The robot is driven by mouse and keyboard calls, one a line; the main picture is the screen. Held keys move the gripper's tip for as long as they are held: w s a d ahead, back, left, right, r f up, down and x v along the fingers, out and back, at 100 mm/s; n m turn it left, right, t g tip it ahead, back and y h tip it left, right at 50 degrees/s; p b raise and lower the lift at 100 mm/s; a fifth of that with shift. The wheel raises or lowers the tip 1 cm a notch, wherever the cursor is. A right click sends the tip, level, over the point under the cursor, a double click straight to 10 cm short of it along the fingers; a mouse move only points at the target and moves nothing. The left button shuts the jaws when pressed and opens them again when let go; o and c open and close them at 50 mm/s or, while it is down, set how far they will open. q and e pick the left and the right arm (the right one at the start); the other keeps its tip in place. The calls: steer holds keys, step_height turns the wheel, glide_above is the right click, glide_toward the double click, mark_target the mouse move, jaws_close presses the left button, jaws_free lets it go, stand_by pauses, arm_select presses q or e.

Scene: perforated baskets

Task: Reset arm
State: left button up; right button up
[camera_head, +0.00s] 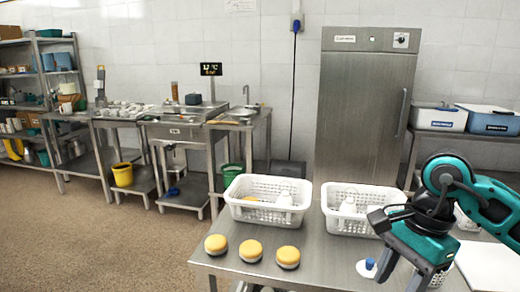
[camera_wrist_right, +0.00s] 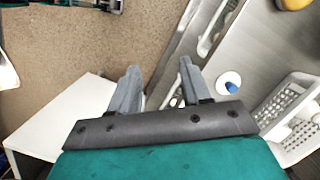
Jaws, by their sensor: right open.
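My right gripper (camera_head: 401,276) is over the right part of the metal table (camera_head: 310,270), its fingers pointing down. In the right wrist view the same gripper (camera_wrist_right: 158,72) has its two grey fingers spread apart with nothing between them. A small white round item with a blue knob (camera_head: 368,267) is on the table just left of the fingers; it also shows in the wrist view (camera_wrist_right: 229,83), right of the fingers. My left gripper is not in the head view.
Two white perforated baskets (camera_head: 243,212) (camera_head: 342,222) stand at the table's back, each with a white bottle inside. Several round yellow-topped items (camera_head: 251,251) sit in a row at the front left. A white board (camera_head: 490,266) lies right of my arm.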

steer(key=s+a+r+m+y, duration=0.1)
steer(key=s+a+m+y, duration=0.1)
steer(key=a+m+y, duration=0.55)
steer(key=s+a+r+m+y, duration=0.15)
steer(key=a+m+y, duration=0.25)
steer(key=a+y, duration=0.65)
steer(key=w+d+f+m+t+h, duration=0.2)
steer(key=d+f+m+t+h, duration=0.3)
steer(key=m, duration=0.6)
steer(key=w+d+f+m+t+h, duration=0.1)
steer(key=w+f+m+t+h, duration=0.15)
steer(key=m+t, duration=0.65)
steer(key=w+d+f+m+t+h, duration=0.15)
steer(key=f+m+t+h, duration=0.3)
steer(key=m, duration=0.85)
steer(key=s+d+f+m+g+h, duration=0.3)
steer(key=s+f+m, duration=0.2)
steer(key=f, duration=0.3)
steer(key=s+d+f+m+g+h+p, duration=0.1)
steer(key=s+d+f+m+g+h, duration=0.2)
steer(key=s+f+m, duration=0.3)
step_height(320, 180, down, 3)
steer(key=shift+s+f+g, duration=0.2)
steer(key=shift+s+g, duration=0.35)
steer(key=shift+g, duration=0.1)
